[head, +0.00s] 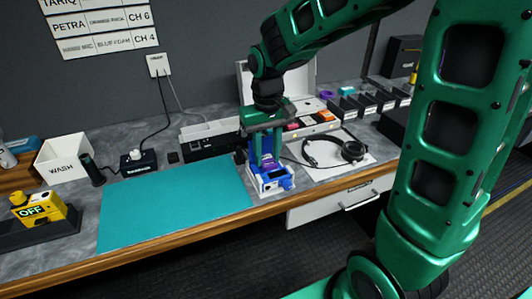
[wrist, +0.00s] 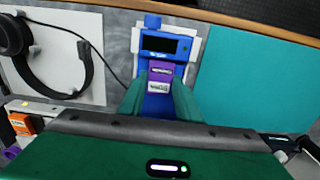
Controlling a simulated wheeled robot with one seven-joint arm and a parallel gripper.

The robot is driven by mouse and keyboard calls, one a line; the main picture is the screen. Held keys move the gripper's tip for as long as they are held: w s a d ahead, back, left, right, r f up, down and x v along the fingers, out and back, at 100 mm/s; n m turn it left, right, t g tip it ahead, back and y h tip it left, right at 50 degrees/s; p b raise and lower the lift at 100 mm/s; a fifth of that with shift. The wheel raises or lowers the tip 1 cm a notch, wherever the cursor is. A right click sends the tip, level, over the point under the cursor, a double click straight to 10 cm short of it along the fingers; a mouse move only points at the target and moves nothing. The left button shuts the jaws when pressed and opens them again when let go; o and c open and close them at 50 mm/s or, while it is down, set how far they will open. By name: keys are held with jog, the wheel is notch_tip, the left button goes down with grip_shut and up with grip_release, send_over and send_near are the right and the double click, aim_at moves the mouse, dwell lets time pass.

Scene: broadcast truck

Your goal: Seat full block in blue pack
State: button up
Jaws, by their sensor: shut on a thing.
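The blue pack (head: 272,181) stands on a white base at the right front corner of the teal mat. In the wrist view the blue pack (wrist: 150,22) shows a dark screen and a blue knob. My gripper (head: 266,158) is upright over the pack, its two green fingers closed on a purple block (wrist: 160,74) with a pale label. The wrist view shows my gripper (wrist: 158,95) with a finger on each side of the block. The block is at the pack, its lower part hidden; I cannot tell how deep it sits.
The teal mat (head: 170,205) is clear. A headset (head: 335,150) lies on a white sheet to the right. Behind stands a box with coloured blocks (head: 310,121). The counter edge is in front.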

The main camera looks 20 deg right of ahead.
aim_at(267, 159)
jog(key=shift+f, duration=0.65)
jog(key=o, duration=1)
notch_tip(267, 159, up, 11)
jog(key=shift+w+f, duration=0.1)
jog(key=shift+f, duration=0.05)
